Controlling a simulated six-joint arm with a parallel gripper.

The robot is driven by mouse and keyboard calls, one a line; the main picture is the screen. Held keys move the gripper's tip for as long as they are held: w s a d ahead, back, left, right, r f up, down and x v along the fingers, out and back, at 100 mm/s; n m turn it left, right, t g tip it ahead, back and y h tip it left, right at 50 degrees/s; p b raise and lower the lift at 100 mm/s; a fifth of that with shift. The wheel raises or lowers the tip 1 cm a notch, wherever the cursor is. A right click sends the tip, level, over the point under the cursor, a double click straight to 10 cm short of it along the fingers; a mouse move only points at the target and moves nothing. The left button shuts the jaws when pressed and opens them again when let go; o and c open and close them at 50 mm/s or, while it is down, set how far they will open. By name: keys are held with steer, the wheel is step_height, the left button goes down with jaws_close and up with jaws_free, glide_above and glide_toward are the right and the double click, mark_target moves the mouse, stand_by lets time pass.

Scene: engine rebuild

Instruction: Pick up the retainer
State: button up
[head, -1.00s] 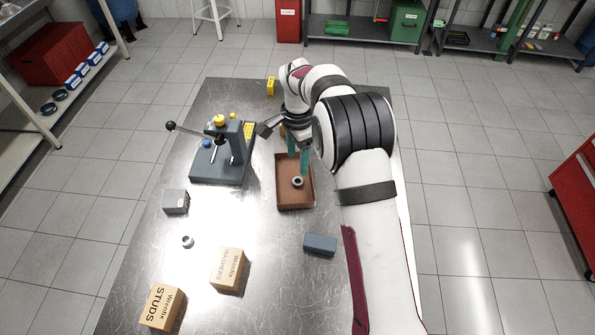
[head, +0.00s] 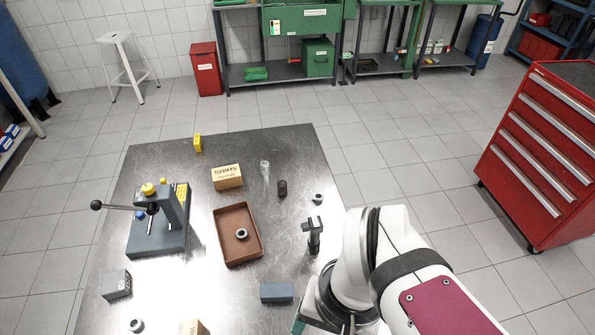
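Three small grey ring-like parts show, and I cannot tell which is the retainer. One ring (head: 241,234) lies inside the brown tray (head: 219,240). A second small grey part (head: 318,198) sits on the table near its right edge. A third ring (head: 136,325) is at the bottom left of the table. My gripper (head: 298,326) is at the bottom edge of the view, mostly cut off and hidden by my arm. Only a bit of a teal finger shows, well apart from the tray, and its opening is not visible.
A grey lever press (head: 158,245) stands left of the tray. A shims box (head: 227,177), a dark spring (head: 282,188) and a clear or silvery part (head: 265,172) are behind. A dark upright fixture (head: 314,235) and a blue-grey block (head: 277,292) stand near my arm.

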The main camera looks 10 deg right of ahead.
steer(key=shift+s+f, duration=0.25)
steer(key=shift+s, duration=0.25)
steer(key=shift+c, duration=0.7)
steer(key=w+a+r+n, duration=0.3)
steer(key=w+a+n, duration=0.45)
steer(key=w, duration=0.35)
steer(key=n+h, duration=0.2)
steer(key=n, duration=1.4)
glide_above(136, 325)
step_height(136, 325, down, 8)
steer(key=f, duration=0.1)
steer(key=shift+n, duration=0.25)
step_height(136, 325, down, 16)
steer(key=shift+r, duration=0.2)
jaws_close()
